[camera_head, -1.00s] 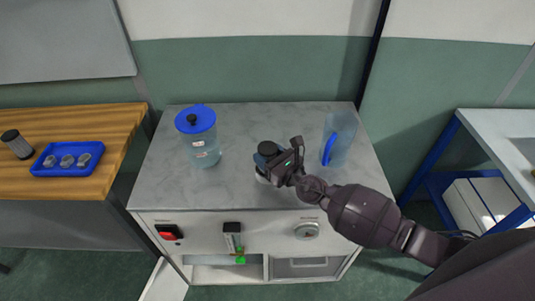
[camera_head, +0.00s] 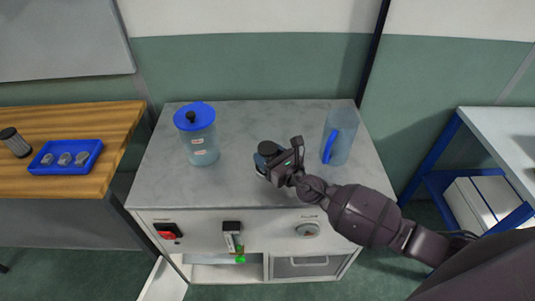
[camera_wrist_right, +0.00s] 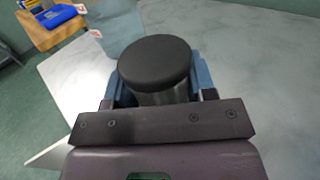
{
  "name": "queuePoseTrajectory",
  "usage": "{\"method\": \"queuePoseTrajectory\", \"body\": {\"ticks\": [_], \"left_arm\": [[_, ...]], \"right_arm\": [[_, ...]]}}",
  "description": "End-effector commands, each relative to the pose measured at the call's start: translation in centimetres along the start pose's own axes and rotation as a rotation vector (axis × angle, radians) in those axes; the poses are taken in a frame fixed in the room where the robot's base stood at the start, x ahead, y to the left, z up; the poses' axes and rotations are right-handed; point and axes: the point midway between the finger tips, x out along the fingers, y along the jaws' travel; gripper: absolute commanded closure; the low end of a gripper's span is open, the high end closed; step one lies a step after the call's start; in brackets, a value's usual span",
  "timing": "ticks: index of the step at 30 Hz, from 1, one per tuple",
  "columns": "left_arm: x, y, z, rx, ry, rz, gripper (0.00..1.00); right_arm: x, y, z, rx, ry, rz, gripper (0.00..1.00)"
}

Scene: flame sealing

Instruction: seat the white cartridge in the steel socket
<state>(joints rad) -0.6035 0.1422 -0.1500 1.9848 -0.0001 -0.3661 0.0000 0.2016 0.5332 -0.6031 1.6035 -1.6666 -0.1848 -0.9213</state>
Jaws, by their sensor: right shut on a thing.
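My right gripper (camera_head: 268,160) is low over the front middle of the grey marble-like worktop (camera_head: 235,140). It is shut on a cartridge with a black round cap (camera_wrist_right: 155,60), which stands about upright between blue-grey fingers in the right wrist view. The body below the cap looks dark there. No white part shows now, and the lower end is hidden by the gripper. I cannot make out the steel socket; it may be hidden under the gripper. My left gripper is not in view.
A blue-lidded clear jar (camera_head: 200,145) stands left on the worktop and a clear blue-handled jug (camera_head: 340,140) stands right. The front panel has a red switch (camera_head: 169,231), a flow meter (camera_head: 232,240) and a round dial (camera_head: 307,230). A blue tray (camera_head: 43,169) sits on the wooden table.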

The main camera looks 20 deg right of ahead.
Motion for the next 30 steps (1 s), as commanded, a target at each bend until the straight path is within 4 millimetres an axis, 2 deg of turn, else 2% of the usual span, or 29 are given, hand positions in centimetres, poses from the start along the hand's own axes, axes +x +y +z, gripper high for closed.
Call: {"method": "queuePoseTrajectory", "body": {"ticks": [13,14,19,30], "left_arm": [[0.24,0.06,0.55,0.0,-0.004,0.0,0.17],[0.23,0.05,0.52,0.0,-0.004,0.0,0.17],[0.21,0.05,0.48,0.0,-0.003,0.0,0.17],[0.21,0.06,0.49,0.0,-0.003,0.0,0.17]], "right_arm": [[0.01,-0.01,-0.47,0.0,0.0,0.0,0.74],[0.01,-0.01,-0.44,0.0,-0.001,0.0,0.46],[0.01,-0.01,-0.4,0.0,-0.001,0.0,0.2],[-0.01,0.0,-0.46,0.0,0.0,0.0,0.2]]}}
